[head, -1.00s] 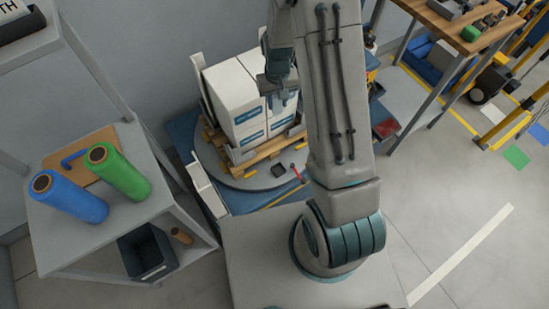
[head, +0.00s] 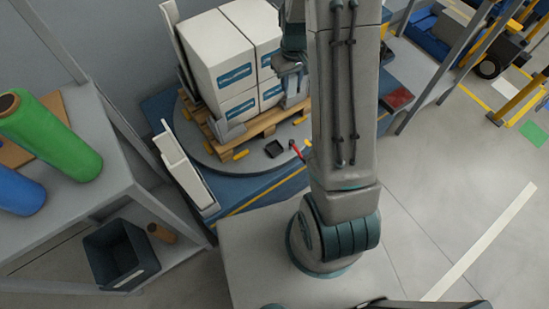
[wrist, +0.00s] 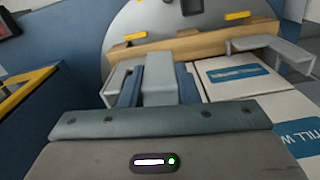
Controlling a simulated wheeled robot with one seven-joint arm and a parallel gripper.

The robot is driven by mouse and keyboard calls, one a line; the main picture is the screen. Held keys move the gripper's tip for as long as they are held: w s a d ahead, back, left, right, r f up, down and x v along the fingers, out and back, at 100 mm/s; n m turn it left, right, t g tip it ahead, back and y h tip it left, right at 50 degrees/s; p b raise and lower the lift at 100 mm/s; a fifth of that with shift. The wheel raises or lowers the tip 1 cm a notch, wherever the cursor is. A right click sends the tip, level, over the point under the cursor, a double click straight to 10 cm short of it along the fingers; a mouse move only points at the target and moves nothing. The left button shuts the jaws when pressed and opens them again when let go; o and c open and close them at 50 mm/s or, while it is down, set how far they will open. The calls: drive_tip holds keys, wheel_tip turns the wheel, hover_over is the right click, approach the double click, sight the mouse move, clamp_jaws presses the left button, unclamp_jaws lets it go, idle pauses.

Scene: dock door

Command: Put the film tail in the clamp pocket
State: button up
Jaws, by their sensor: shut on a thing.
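My gripper (head: 290,80) is at the right side of the stacked white boxes (head: 222,62), partly hidden by my arm. In the wrist view, its blue fingers (wrist: 158,88) are shut on a light grey piece (wrist: 158,72); I cannot tell whether this is the film tail. A small black holder (head: 275,149) lies on the turntable (head: 215,158) in front of the pallet, beside a small red lever (head: 296,150). I cannot tell which part is the clamp pocket. A black part also shows at the top of the wrist view (wrist: 191,6).
Boxes stand on a wooden pallet (head: 262,122) with grey corner brackets (head: 230,131). Left is a shelf (head: 100,200) with a green roll (head: 55,140), a blue roll (head: 18,192) and a dark bin (head: 120,255). A bench (head: 425,68) stands right. Floor is clear at lower right.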

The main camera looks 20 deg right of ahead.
drive_tip(key=s+d+f+n+b, duration=0.1)
drive_tip(key=d+f+b, duration=0.3)
drive_tip(key=f+b, duration=0.65)
drive_tip(key=shift+s+a+f+b, duration=0.8)
drive_tip(key=shift+a+f+b, duration=0.35)
drive_tip(key=shift+a+f, duration=0.6)
drive_tip(key=shift+s+a+f+b, duration=0.75)
drive_tip(key=shift+a+f+b, duration=0.4)
drive_tip(key=shift+a+f, duration=0.55)
drive_tip(key=shift+s+a+f+b, duration=0.8)
drive_tip(key=shift+a+f+b, duration=0.35)
drive_tip(key=shift+a+f, duration=0.6)
drive_tip(key=shift+a+r, duration=0.15)
drive_tip(key=shift+f, duration=0.2)
drive_tip(key=o, duration=0.9)
drive_tip(key=shift+r, duration=0.1)
drive_tip(key=shift+o, duration=0.2)
